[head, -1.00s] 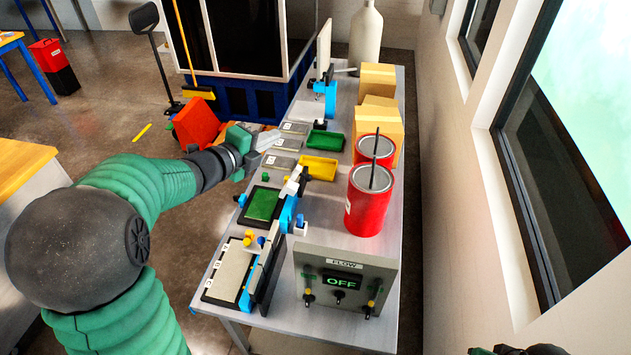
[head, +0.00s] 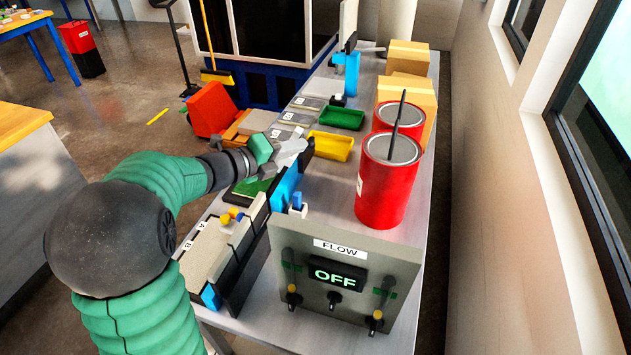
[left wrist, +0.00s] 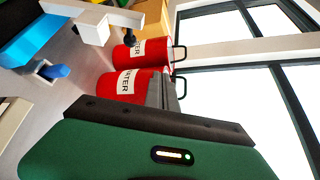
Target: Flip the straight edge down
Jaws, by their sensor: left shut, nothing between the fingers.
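My left gripper (head: 292,152) is shut and empty, just above the far end of an upright blue bar (head: 286,187) beside the green panel (head: 248,188). A dark upright strip (head: 307,157) stands close to its fingertips; I cannot tell if they touch. A second dark upright strip (head: 245,265) stands along the nearer grey panel (head: 213,245). I cannot tell which part is the straight edge. In the left wrist view the blue bar (left wrist: 35,35) and a white bracket (left wrist: 95,28) are at the upper left. My right gripper is out of view.
Two red cans (head: 386,180) stand right of the blue bar. A FLOW box (head: 340,275) reading OFF stands at the table's front. A yellow tray (head: 330,146) and a green tray (head: 341,118) lie beyond my left gripper.

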